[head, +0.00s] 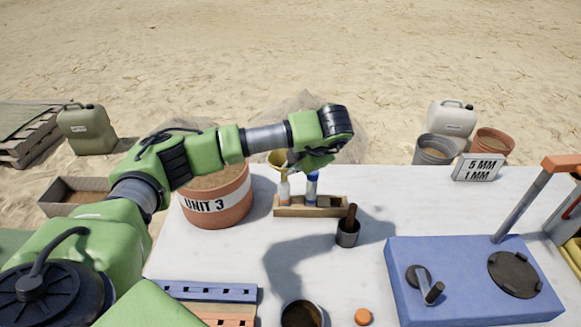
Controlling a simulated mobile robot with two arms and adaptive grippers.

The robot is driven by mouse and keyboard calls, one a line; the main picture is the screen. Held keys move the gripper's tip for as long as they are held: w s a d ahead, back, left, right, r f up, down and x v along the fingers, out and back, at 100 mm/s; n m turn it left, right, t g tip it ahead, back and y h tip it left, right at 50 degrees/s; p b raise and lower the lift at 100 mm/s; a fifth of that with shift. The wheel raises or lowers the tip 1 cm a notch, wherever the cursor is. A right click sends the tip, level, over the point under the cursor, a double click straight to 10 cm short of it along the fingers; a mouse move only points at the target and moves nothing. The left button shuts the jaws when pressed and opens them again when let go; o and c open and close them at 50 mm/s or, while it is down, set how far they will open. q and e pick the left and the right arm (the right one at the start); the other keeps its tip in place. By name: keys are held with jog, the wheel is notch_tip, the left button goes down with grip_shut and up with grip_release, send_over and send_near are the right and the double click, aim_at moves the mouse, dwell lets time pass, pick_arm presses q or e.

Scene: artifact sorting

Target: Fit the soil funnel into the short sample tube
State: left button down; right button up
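The yellow soil funnel (277,158) shows just left of my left gripper (296,165), above a pale tube (284,191) in a wooden rack (322,211). The gripper reaches in from the right side of the funnel, at the end of my green arm. Its fingers are small and partly hidden, so I cannot tell whether they grip the funnel. I also cannot tell whether the funnel's stem is inside the pale tube or only above it. A taller tube with a blue top (312,186) stands to its right. My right gripper is out of view.
A terracotta pot marked UNIT 3 (222,205) stands left of the rack. A dark cup with a brown handle (348,233) stands in front of it. A blue box (450,275) fills the right front. The white table (385,190) is clear right of the rack.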

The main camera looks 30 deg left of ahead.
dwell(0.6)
pick_arm(q)
jog(key=shift+b, duration=0.5)
dwell(0.5)
jog(key=shift+f, duration=0.3)
jog(key=shift+f+b, duration=1.9)
jog(key=shift+f, duration=0.3)
jog(key=c, duration=2.2)
grip_release()
